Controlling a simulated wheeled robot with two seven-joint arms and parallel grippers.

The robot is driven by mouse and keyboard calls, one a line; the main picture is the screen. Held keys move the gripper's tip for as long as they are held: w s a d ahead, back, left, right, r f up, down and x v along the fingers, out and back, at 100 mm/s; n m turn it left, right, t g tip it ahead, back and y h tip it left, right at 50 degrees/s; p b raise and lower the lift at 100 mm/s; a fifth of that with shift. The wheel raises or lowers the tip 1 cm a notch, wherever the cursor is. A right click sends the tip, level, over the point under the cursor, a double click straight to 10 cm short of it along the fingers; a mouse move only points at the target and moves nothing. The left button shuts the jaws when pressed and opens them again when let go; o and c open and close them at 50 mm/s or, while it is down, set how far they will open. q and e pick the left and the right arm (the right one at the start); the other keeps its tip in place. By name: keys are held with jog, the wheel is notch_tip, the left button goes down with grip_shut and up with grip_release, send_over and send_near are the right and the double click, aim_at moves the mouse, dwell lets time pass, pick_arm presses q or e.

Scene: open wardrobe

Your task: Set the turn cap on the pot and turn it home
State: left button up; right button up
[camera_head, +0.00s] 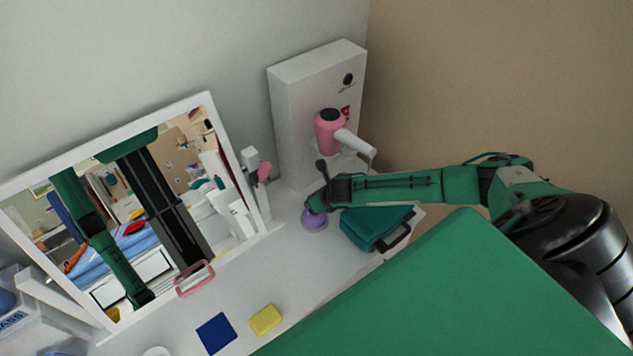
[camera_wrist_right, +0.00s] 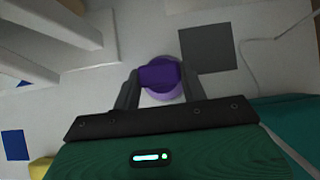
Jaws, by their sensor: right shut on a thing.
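My right gripper (camera_head: 316,208) reaches in from the right and points down over a round lavender pot (camera_head: 314,222) on the white tabletop. In the right wrist view, my right gripper (camera_wrist_right: 160,80) is shut on the dark purple turn cap (camera_wrist_right: 159,75). The paler round pot (camera_wrist_right: 162,94) shows around and below the cap, between the fingers. The cap appears over the pot; I cannot tell whether it is seated or how far it is turned. In the head view the gripper hides the cap. My left gripper is not directly in view.
A teal case (camera_head: 372,228) stands close right of the pot. A white stand with a pink hair dryer (camera_head: 330,130) is behind. A framed mirror (camera_head: 222,155) leans at left. A pink frame (camera_head: 194,279), blue square (camera_head: 216,334) and yellow block (camera_head: 265,320) lie in front.

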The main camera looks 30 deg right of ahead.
jog(key=shift+p, duration=0.5)
dwell(0.9)
jog(key=shift+f+b, duration=0.85)
jog(key=shift+f, duration=0.5)
jog(key=o, duration=1.1)
jog(key=shift+r, duration=0.15)
jog(key=b+v, duration=0.3)
jog(key=v, duration=1)
jog(key=shift+s+r, duration=0.2)
jog(key=shift+r, duration=0.1)
